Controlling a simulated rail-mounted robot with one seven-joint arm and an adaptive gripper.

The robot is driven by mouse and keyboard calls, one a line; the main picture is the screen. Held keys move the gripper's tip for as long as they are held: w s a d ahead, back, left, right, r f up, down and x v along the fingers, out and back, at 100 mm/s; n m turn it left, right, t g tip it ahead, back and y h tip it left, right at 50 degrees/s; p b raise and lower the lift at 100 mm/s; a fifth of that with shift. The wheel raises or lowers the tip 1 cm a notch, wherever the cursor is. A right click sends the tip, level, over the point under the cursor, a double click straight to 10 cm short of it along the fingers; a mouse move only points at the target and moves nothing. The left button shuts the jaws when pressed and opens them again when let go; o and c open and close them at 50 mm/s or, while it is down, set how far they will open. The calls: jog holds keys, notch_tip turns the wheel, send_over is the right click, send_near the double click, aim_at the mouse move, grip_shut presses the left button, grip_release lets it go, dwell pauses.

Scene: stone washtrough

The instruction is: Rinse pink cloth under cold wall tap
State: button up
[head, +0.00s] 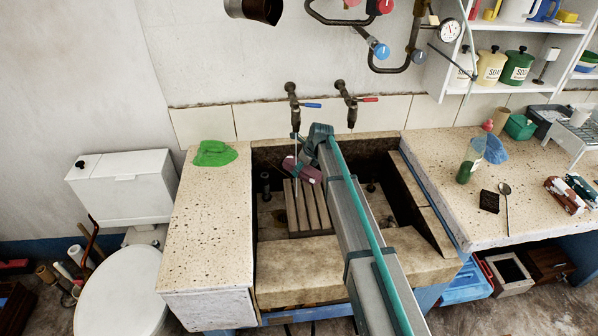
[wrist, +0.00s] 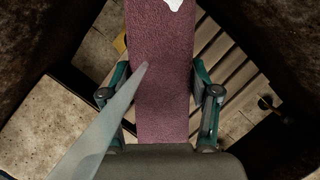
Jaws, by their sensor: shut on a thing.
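The pink cloth (head: 309,172) is held over the stone trough (head: 310,268), above the slatted wooden rack. In the wrist view the dusky pink cloth (wrist: 163,85) stretches away between my fingers, with a white patch near its far end. My gripper (wrist: 160,97) is shut on the cloth, one teal finger on each side; it also shows in the head view (head: 303,170). The cold wall tap (head: 292,96) has a blue lever. A thin pale stream (head: 296,150) runs down from it. In the wrist view a grey translucent stream (wrist: 100,125) meets the cloth.
The red-levered tap (head: 346,97) is right of the cold tap. A slatted rack (head: 303,212) lies in the trough. A green cloth (head: 214,153) lies on the left ledge. A bottle (head: 468,165) and spoon (head: 505,200) occupy the right counter. The left ledge's front is clear.

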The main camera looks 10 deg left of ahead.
jog(key=shift+a, duration=0.1)
jog(key=shift+s+a, duration=0.3)
jog(key=shift+a, duration=0.1)
dwell(0.4)
jog(key=s+d+p, duration=0.1)
jog(key=s+d, duration=0.3)
jog(key=s, duration=0.2)
jog(key=shift+s, duration=0.4)
dwell(0.4)
dwell(0.4)
jog(key=shift+d+r, duration=0.1)
dwell(0.6)
jog(key=s+d+r+p, duration=0.2)
jog(key=s+r+p, duration=0.1)
jog(key=s+r, duration=0.1)
jog(key=shift+s+d, duration=0.2)
jog(key=shift+d, duration=0.05)
